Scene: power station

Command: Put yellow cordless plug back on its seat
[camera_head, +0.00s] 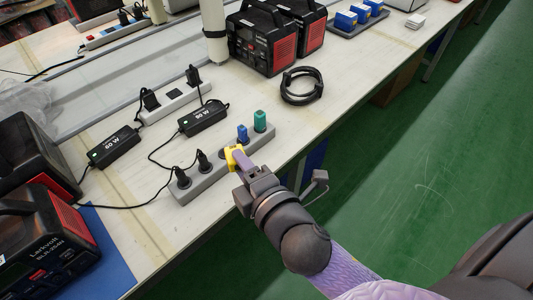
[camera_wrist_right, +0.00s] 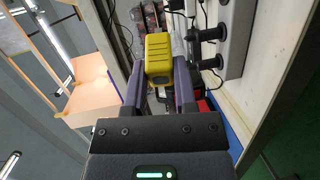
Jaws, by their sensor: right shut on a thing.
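The yellow cordless plug (camera_wrist_right: 159,60) is between the fingers of my right gripper (camera_wrist_right: 160,88), which is shut on it. In the head view the yellow plug (camera_head: 232,157) shows at the tip of my right gripper (camera_head: 240,163), over or beside the grey power strip (camera_head: 215,178). I cannot tell from this view whether it touches the strip. The strip holds two black plugs at its near end, and a blue plug (camera_head: 242,133) and a green plug (camera_head: 260,121) at its far end. The gripper hides part of the strip's middle. My left gripper is not in view.
Black 60 W adapters (camera_head: 203,119) and a second strip (camera_head: 175,101) lie behind. A black cable coil (camera_head: 301,86) lies to the right. Power stations (camera_head: 262,42) stand at the back and a Larkvolt unit (camera_head: 45,245) at the left. The table's front edge runs under my right arm.

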